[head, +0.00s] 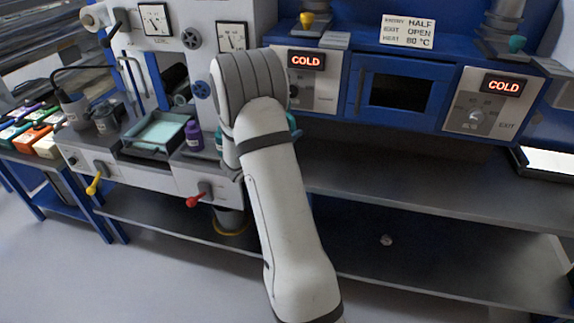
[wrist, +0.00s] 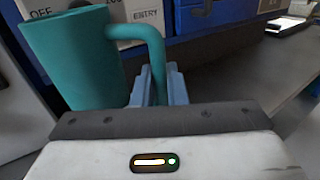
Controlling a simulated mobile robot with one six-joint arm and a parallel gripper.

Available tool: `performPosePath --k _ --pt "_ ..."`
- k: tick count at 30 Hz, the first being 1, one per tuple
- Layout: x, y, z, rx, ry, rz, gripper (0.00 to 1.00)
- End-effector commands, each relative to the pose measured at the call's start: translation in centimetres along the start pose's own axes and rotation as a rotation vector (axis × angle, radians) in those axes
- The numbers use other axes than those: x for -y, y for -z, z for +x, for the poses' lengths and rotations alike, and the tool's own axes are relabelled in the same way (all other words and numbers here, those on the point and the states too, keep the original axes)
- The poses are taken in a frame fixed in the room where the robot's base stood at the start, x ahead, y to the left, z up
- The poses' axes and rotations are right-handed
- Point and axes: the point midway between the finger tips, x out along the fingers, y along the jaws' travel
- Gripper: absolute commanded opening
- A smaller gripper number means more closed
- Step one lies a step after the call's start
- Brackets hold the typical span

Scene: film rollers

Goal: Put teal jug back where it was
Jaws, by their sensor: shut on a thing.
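The teal jug (wrist: 72,60) fills the upper left of the wrist view, roughly upright, with its handle on the right. My gripper (wrist: 158,88) is shut on the lower part of that handle. In the head view my own arm hides the gripper and most of the jug; only a teal sliver (head: 292,123) shows at the arm's right edge. What lies directly under the jug is hidden.
A grey machine with a pale green tray (head: 155,133) and a purple bottle (head: 194,136) stands left of my arm. A blue panel with two COLD displays (head: 306,61) is behind. Colored boxes (head: 33,136) sit far left.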

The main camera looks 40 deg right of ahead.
Motion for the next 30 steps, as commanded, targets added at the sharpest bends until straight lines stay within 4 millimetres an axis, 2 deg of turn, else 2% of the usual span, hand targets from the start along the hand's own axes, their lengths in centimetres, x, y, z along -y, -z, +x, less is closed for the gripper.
performPosePath --k 1,5,9,17,22,25,30 --pt "0.6 0.0 0.8 0.002 0.036 0.002 0.0" --pt "1.4 1.1 1.7 0.001 0.078 -0.004 0.0" --pt "1.4 3.7 1.7 0.001 0.079 -0.004 0.0" --pt "1.5 6.5 1.7 0.002 0.077 -0.002 0.0" --pt "1.5 9.0 1.7 0.002 0.078 -0.003 0.0" --pt "1.6 9.8 1.7 0.003 0.078 0.0 0.0" --pt "1.6 9.9 1.7 0.004 0.078 0.002 0.0"
